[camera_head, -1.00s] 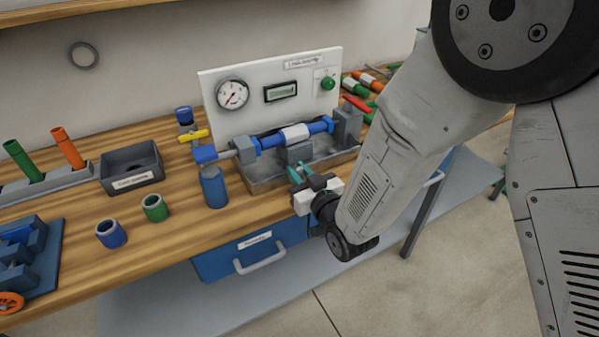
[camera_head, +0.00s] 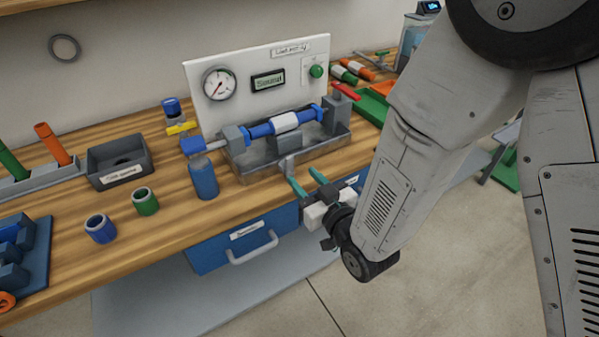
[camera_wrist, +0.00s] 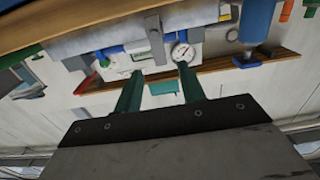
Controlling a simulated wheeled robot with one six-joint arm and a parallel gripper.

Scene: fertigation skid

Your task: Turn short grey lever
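The short grey lever (camera_head: 290,166) appears as a small grey bar at the front of the metal tray, below the blue pipe assembly. In the wrist view the grey bar (camera_wrist: 155,38) points towards the space between my fingertips. My gripper (camera_head: 303,176) is just in front of the lever, at the bench's front edge. Its two teal fingers are apart with nothing between them, as the wrist view also shows (camera_wrist: 160,68). I cannot see any contact with the lever.
The metal tray (camera_head: 245,167) holds the blue pipe with a white middle (camera_head: 286,122). Behind it stands a white panel with a gauge (camera_head: 219,84) and a display (camera_head: 268,80). A blue cylinder (camera_head: 204,178) stands left of the tray. A blue drawer (camera_head: 225,249) is below.

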